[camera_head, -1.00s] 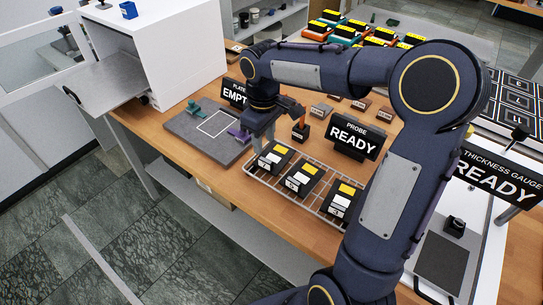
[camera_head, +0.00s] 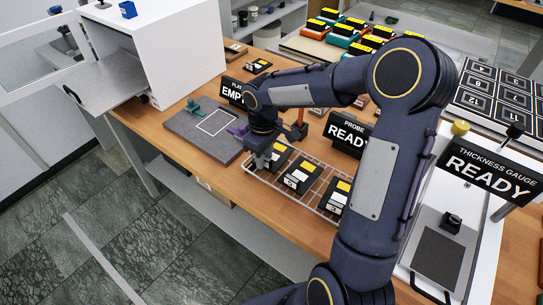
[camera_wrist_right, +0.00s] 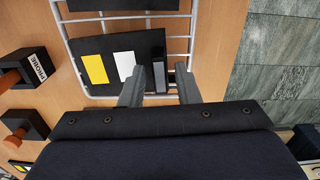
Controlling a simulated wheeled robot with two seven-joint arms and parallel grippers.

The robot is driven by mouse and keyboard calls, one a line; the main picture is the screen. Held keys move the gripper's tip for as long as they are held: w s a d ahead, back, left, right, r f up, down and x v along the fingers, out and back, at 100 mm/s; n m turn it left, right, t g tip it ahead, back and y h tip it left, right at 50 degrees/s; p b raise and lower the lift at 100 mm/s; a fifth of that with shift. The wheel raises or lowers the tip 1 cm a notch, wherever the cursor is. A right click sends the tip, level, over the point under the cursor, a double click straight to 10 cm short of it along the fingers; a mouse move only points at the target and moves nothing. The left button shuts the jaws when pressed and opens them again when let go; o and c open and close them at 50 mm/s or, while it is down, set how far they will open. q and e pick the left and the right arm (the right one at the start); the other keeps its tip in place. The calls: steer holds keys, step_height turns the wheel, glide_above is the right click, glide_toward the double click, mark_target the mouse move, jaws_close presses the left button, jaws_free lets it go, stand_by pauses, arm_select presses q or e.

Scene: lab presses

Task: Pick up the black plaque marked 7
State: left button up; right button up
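The leftmost black plaque (camera_head: 279,158) lies on the wire rack in the head view, its near end hidden by my right gripper (camera_head: 260,161). In the right wrist view this plaque (camera_wrist_right: 110,47) shows yellow, white and grey patches; I cannot read its number there. My right gripper (camera_wrist_right: 159,82) has its fingers spread, one over the plaque and one past its edge, with the grey strip between them. I cannot tell whether they touch it. My left gripper is not in view.
Two more black plaques, a middle one (camera_head: 302,177) and a right one (camera_head: 337,196), lie on the wire rack (camera_head: 262,181). A PROBE READY sign (camera_head: 348,132) stands behind. A grey plate (camera_head: 187,129) is left of the rack. The thickness gauge sign (camera_head: 488,171) is at right.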

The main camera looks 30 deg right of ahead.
jaws_close()
steer(key=shift+r, duration=0.1)
